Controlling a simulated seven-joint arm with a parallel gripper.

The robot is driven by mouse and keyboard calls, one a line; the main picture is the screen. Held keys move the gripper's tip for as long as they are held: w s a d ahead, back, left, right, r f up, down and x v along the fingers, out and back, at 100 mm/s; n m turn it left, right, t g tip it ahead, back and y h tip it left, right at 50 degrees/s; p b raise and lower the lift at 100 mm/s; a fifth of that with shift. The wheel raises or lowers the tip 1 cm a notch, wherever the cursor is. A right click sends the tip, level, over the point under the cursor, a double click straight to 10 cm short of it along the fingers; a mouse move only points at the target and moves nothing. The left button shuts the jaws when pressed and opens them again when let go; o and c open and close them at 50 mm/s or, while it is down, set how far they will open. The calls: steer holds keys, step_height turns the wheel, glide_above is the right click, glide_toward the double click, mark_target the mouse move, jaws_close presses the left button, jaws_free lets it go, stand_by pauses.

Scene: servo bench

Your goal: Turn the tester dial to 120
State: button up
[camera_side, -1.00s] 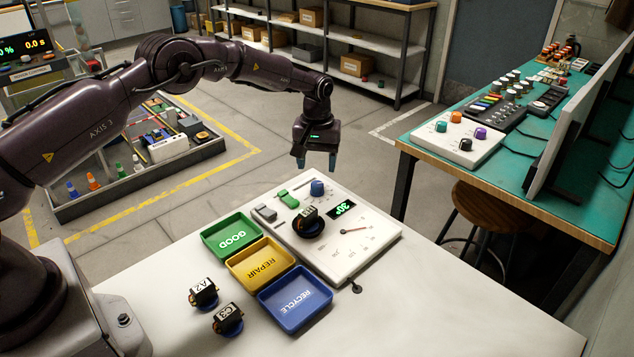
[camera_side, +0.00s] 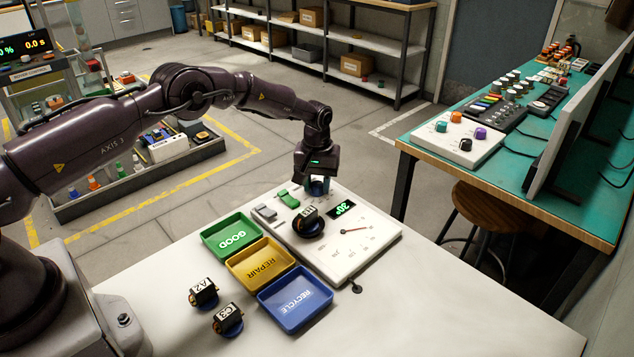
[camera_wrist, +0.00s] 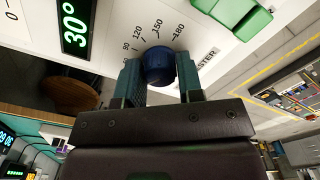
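The tester (camera_side: 350,248) is a white panel on the bench with a blue dial (camera_side: 319,188) at its far end. Its green display (camera_side: 341,209) reads 30°, as it also does in the wrist view (camera_wrist: 75,27). My gripper (camera_side: 318,182) is down over the dial. In the wrist view the blue dial (camera_wrist: 159,68) sits between my two fingers (camera_wrist: 160,80), which look open with a narrow gap at each side. Scale marks including 90, 120, 150 and 180 show beyond the dial. The dial's pointer is hidden or unclear.
A servo (camera_side: 307,222) sits on the tester near the dial. Green (camera_side: 282,196) and grey (camera_side: 265,212) parts lie beside it. Green (camera_side: 207,240), yellow (camera_side: 232,268) and blue (camera_side: 262,300) trays stand alongside. Servos A2 (camera_side: 203,294) and C3 (camera_side: 228,320) stand in front.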

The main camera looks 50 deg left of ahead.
steer(key=shift+m, duration=0.4)
steer(key=m, duration=0.3)
steer(key=shift+m, duration=0.3)
steer(key=m, duration=1.3)
steer(key=shift+m, duration=0.4)
steer(key=o, duration=0.9)
